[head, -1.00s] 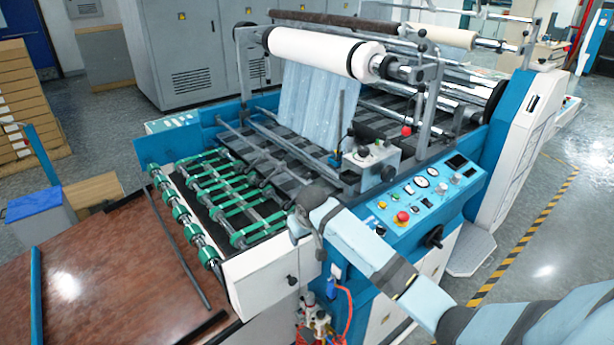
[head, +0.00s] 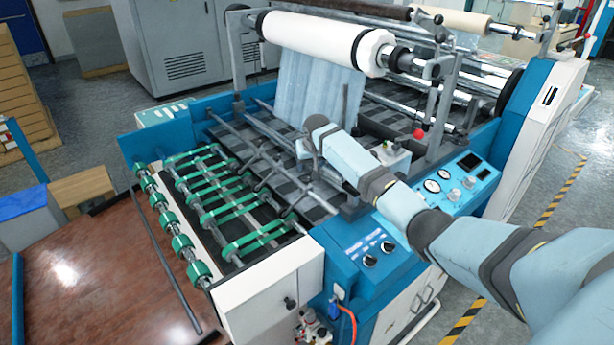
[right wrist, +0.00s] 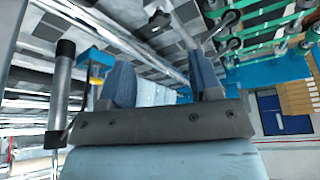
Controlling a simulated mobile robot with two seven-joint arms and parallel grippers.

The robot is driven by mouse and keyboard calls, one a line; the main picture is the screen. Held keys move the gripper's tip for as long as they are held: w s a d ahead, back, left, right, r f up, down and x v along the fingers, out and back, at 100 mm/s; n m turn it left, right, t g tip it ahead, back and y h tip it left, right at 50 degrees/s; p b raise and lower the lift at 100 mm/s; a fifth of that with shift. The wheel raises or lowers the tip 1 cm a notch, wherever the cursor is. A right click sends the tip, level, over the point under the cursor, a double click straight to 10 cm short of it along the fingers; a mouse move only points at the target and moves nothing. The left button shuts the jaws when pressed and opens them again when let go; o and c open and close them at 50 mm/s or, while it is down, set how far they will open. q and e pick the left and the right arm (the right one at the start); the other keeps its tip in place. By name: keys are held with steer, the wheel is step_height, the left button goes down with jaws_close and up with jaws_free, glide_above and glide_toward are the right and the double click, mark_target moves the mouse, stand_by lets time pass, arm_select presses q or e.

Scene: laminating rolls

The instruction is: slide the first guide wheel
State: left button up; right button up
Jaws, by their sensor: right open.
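Small dark guide wheels sit on arms along the metal rods of the laminating machine, such as one (head: 262,186) by the green belts in the head view. Dark round pieces on the rods also show at the top of the right wrist view (right wrist: 228,19). I cannot tell which is the first guide wheel. My right gripper (head: 304,148) is over the machine bed, beyond the wheels and beside a long rod. In the right wrist view its two blue-grey fingers (right wrist: 163,76) are apart with nothing between them. My left gripper is out of view.
Green belt rollers (head: 230,205) lie at the near end. A white film roll (head: 320,43) hangs above the bed, its film (head: 305,90) dropping behind my gripper. A control panel (head: 455,180) is beside my forearm. A brown table (head: 90,280) stands at lower left.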

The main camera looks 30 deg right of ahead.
mark_target(307, 179)
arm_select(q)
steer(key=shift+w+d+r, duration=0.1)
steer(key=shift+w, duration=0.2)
arm_select(e)
steer(key=x, duration=0.9)
steer(key=shift+c, duration=0.3)
